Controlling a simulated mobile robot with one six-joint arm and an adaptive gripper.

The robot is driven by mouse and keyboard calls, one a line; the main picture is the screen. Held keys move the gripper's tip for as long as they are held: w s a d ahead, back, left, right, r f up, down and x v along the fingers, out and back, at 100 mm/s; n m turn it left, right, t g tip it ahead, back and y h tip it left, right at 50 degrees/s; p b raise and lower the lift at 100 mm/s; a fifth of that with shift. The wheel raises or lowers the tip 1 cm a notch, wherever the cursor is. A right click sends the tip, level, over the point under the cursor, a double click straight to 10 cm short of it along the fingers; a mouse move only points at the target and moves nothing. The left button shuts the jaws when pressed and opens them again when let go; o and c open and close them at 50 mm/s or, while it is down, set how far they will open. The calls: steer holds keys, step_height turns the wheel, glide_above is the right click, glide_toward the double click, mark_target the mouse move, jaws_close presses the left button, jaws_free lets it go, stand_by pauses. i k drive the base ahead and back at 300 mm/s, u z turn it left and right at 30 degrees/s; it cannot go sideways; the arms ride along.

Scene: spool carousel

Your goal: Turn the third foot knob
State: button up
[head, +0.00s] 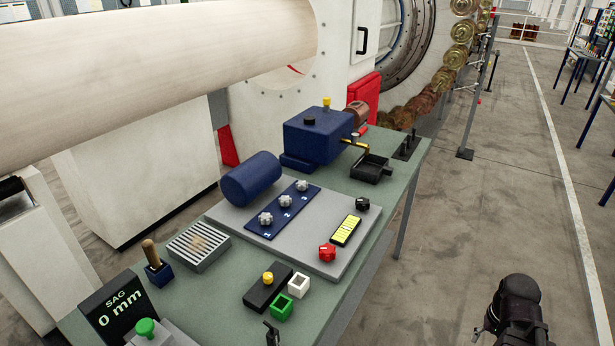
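Three grey star-shaped knobs stand in a row on a blue plate (272,234) on the bench's grey panel. The nearest knob (265,219) is at lower left, the middle knob (285,201) is behind it, and the farthest knob (303,186) is at upper right. Small white numerals are beside them; the one by the farthest knob looks like a 3, but they are tiny. A dark part of my arm end, with my gripper (512,322), shows at the lower right, over the floor and well apart from the knobs. Its fingers cannot be made out clearly.
A blue cylinder (250,179) lies left of the knobs, and a blue box (318,137) stands behind. A red knob (327,253), a yellow strip (345,231) and a black knob (362,204) are to the right. A SAG display (115,308) reads 0 mm.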

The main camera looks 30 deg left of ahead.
mark_target(301, 186)
steer(key=u, duration=0.2)
steer(key=i, duration=1.25)
steer(key=u, duration=0.2)
